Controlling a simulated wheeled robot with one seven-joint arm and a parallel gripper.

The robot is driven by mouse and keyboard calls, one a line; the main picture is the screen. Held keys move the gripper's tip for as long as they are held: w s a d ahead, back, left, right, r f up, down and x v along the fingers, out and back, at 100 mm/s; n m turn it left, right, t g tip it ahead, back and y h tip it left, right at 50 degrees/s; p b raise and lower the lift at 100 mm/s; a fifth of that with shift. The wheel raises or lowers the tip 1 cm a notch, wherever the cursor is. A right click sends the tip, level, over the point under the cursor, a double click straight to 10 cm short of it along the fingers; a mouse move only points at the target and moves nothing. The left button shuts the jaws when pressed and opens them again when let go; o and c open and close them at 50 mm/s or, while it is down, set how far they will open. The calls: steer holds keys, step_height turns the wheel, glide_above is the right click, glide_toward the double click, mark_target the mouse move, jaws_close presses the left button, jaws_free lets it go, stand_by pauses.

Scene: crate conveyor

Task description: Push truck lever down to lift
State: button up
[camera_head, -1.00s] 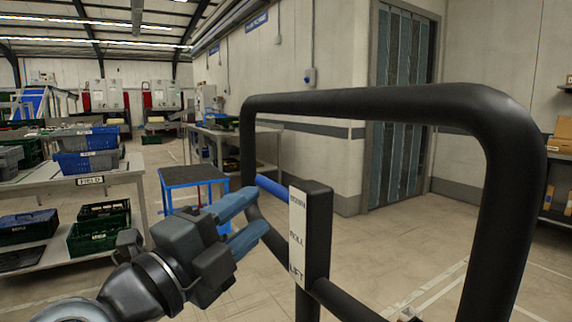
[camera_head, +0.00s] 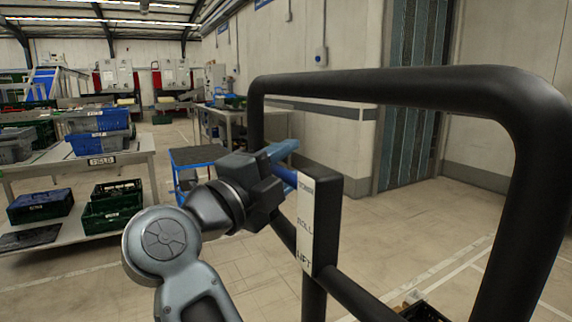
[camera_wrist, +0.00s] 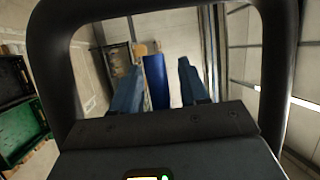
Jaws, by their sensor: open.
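In the wrist view, my gripper (camera_wrist: 160,78) is open, and the lever (camera_wrist: 156,82) lies between the two fingers, nearer the left one. Whether a finger touches it, I cannot tell.
A shelf table (camera_head: 75,170) with blue, grey and green crates is at the left. A black crate (camera_head: 424,312) shows low at the right. Floor between the table and the truck is clear.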

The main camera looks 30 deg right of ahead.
jaws_close()
steer(key=shift+p, duration=0.6)
steer(key=f+n+p, duration=0.1)
steer(key=n+p, duration=0.1)
steer(key=p, duration=0.2)
steer(key=shift+s+y, duration=0.1)
steer(key=shift+y, duration=0.3)
steer(key=shift+s+f+n+y+p, duration=0.2)
steer(key=shift+f+n+y+p, duration=0.3)
steer(key=shift+f+n+p, duration=1.3)
steer(key=shift+r+m+p, duration=0.5)
steer(key=shift+m+p, duration=0.05)
steer(key=shift+m, duration=0.05)
